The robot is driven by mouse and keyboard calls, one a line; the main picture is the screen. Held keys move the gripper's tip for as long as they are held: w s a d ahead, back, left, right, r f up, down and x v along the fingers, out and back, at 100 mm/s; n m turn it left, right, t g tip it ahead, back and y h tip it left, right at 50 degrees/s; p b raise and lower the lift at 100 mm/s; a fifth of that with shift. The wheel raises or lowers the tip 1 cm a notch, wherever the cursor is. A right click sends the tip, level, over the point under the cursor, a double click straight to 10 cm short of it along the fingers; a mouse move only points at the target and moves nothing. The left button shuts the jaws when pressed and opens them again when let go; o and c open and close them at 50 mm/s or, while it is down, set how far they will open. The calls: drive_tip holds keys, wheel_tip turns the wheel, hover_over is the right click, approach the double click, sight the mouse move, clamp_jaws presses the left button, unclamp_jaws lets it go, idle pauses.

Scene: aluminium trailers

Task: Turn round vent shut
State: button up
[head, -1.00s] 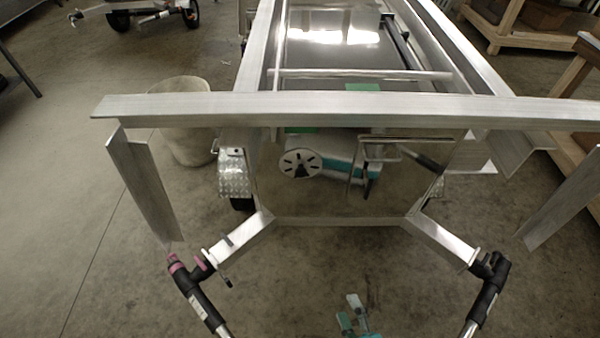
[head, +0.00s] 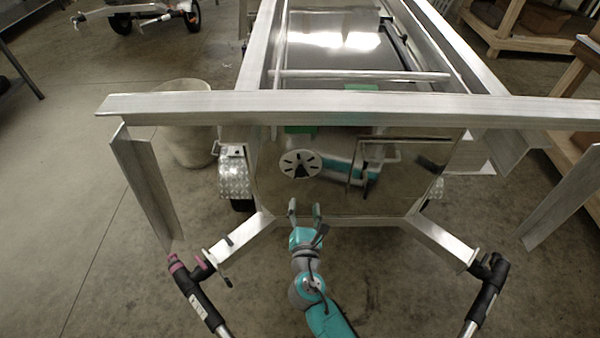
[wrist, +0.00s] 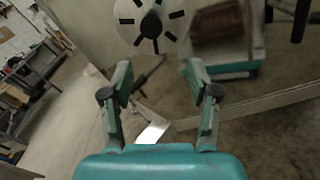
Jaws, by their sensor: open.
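The round vent (head: 300,163) is a pale disc with dark radial slots, set on the shiny front panel (head: 330,195) of the trailer. It also shows at the top of the wrist view (wrist: 148,22), partly cut off by the frame edge. A dark shape sits at its centre. My gripper (head: 304,209) is open and empty, below the vent and apart from it. In the wrist view the two fingers of my gripper (wrist: 158,85) stand apart, with the vent beyond and above them.
The aluminium crossbar (head: 340,108) runs above the panel. Angled drawbar arms (head: 240,240) reach forward on both sides, with black-ended poles (head: 200,295) below. A rectangular metal frame (head: 385,160) is right of the vent. A pale bucket (head: 185,120) stands at the left. Floor in front is open.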

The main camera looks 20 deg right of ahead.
sight(301, 174)
drive_tip(key=shift+n, duration=0.4)
drive_tip(key=x, duration=0.4)
drive_tip(key=r+x, duration=0.1)
drive_tip(key=x, duration=0.7)
drive_tip(key=shift+w+a+r, duration=0.2)
drive_tip(key=shift+a+r, duration=0.15)
drive_tip(key=shift+r, duration=0.05)
drive_tip(key=c, duration=1.1)
